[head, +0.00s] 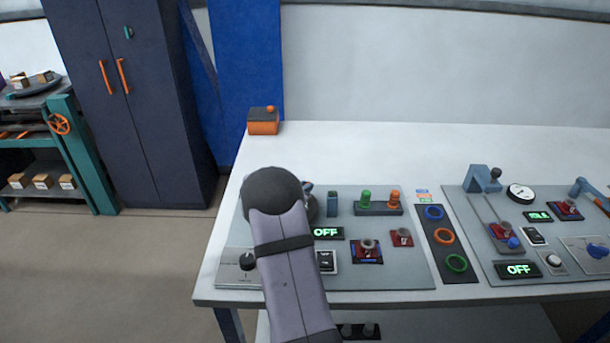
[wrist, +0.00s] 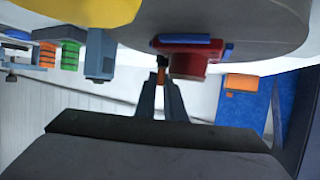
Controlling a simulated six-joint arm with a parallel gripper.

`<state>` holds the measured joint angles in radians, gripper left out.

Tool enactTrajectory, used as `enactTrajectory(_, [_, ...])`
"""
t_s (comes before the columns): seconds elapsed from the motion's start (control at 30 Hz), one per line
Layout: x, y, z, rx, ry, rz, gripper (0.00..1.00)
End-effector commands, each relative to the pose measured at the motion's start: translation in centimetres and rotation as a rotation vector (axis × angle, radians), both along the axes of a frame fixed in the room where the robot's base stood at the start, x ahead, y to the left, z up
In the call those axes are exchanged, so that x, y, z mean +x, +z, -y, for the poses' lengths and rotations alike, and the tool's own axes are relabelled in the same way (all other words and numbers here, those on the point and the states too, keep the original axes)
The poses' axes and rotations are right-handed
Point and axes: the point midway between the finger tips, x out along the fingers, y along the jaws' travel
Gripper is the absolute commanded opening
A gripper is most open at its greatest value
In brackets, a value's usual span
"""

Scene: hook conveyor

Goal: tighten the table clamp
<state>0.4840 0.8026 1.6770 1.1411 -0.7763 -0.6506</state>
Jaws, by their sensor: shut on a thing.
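In the wrist view, a red fixture (wrist: 190,62) with a blue bar across it is close beyond my fingertips. It may be the table clamp, but I cannot tell for sure. My gripper (wrist: 161,82) is shut on a small orange and dark part (wrist: 161,73) beside the red fixture. How that part joins the fixture is not clear. In the head view, my arm's rounded joint hides the gripper and most of this spot, at the left panel's upper left.
The left panel (head: 400,275) carries a blue-grey block (head: 332,203), green (head: 366,198) and orange buttons (head: 394,201), switches and an OFF display (head: 328,233). Rings and another panel lie to the right. An orange box (head: 263,122) stands at the back left. The table's back (head: 420,150) is clear.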

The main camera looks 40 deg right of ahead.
Motion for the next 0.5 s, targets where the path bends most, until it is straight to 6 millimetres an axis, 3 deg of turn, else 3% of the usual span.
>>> enactTrajectory(0.03, [0.20, 0.61, -0.13, 0.000, -0.024, -0.002, 0.00])
enactTrajectory(0.5, [0.63, 0.11, -0.16, -0.001, -0.273, 0.002, 0.00])
